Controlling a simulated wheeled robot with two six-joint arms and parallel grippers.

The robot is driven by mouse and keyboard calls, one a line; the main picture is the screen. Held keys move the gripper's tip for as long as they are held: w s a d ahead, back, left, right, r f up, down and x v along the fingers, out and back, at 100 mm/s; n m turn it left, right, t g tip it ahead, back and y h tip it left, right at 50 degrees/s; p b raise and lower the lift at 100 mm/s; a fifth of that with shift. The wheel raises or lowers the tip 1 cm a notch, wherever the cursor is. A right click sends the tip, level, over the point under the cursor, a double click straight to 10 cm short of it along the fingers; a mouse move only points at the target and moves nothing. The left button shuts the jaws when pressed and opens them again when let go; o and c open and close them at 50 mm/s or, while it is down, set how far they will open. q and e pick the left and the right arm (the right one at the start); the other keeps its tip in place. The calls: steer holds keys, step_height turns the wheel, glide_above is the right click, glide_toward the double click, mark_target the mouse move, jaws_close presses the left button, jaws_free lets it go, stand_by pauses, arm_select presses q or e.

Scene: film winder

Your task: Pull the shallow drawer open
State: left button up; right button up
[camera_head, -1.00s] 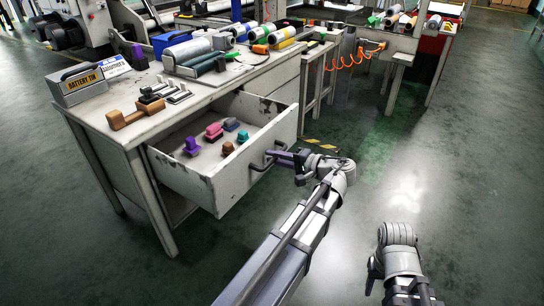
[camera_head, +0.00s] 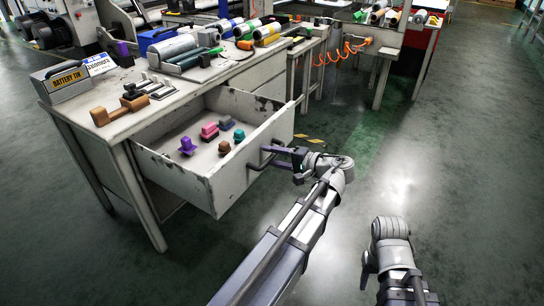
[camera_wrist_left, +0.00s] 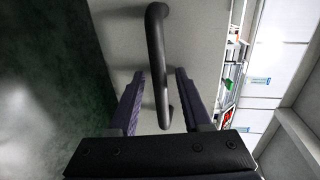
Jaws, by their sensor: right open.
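The pale, scuffed shallow drawer (camera_head: 233,177) stands out from the desk, with a dark bar handle (camera_head: 262,158) on its front. My left gripper (camera_head: 281,157) is at this handle. Small purple (camera_head: 187,146), pink (camera_head: 209,131), brown (camera_head: 224,147) and teal (camera_head: 239,135) pieces lie in the drawer. My right gripper (camera_head: 391,292) is low at the right, away from the desk, its fingertips hardly visible.
The desk (camera_head: 215,84) carries a battery tin (camera_head: 68,82), a brown wooden piece (camera_head: 120,110) and several rolls (camera_head: 170,47). A second bench (camera_head: 388,40) with an orange coiled hose (camera_head: 342,52) stands behind. The floor at the right is clear.

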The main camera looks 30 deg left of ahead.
arm_select(q)
steer(key=p+v, duration=0.1)
steer(key=v, duration=0.6)
steer(key=shift+d, duration=0.4)
steer(key=shift+s+r, duration=0.1)
steer(key=s+f+h, duration=0.6)
steer(key=f+h, duration=0.1)
steer(key=f, duration=0.5)
steer(key=s+d+f+h, duration=0.4)
steer(key=d+f+h, duration=0.1)
steer(key=d+h, duration=0.25)
steer(key=s+d+r+m+g+p, duration=0.1)
steer(key=s+d+r+m+p, duration=0.15)
steer(key=d+r+p, duration=0.5)
steer(key=s+d+r+m+p, duration=0.1)
steer(key=s+d+r+p, duration=0.25)
steer(key=r+p, duration=0.7)
step_height(320, 180, up, 35)
steer(key=p, duration=3.5)
steer(key=shift+w+f, duration=0.15)
steer(key=shift+f, duration=0.05)
